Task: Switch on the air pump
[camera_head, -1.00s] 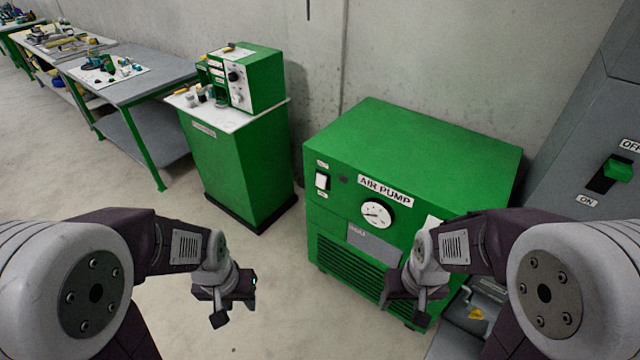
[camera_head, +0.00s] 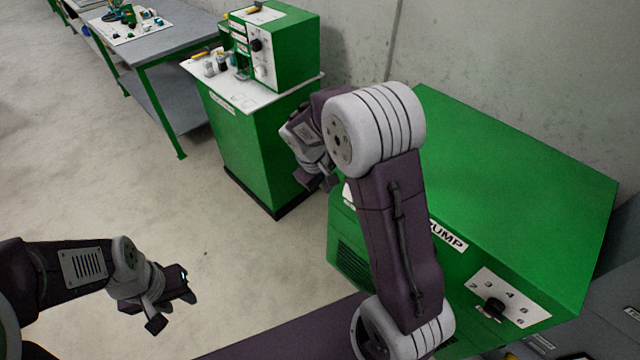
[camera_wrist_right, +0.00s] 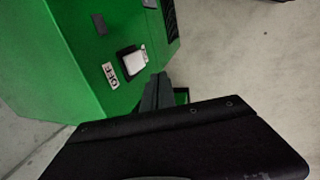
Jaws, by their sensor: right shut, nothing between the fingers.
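The air pump (camera_head: 500,185) is a green box at the right of the head view. My right arm crosses in front of it and hides its gauge and part of its label. In the right wrist view, the pump's white rocker switch (camera_wrist_right: 133,62) sits in a dark frame on the green front, beside an OFF label (camera_wrist_right: 110,75). My right gripper (camera_wrist_right: 158,95) is shut and empty, close to the switch; contact cannot be told. In the head view the right gripper (camera_head: 326,182) is at the pump's left front edge. My left gripper (camera_head: 172,308) is open and empty above the floor.
A numbered dial (camera_head: 495,306) is on the pump's right front. A green cabinet (camera_head: 250,150) with a green instrument box (camera_head: 285,50) stands left of the pump, and a workbench (camera_head: 165,45) is further left. The floor between is clear.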

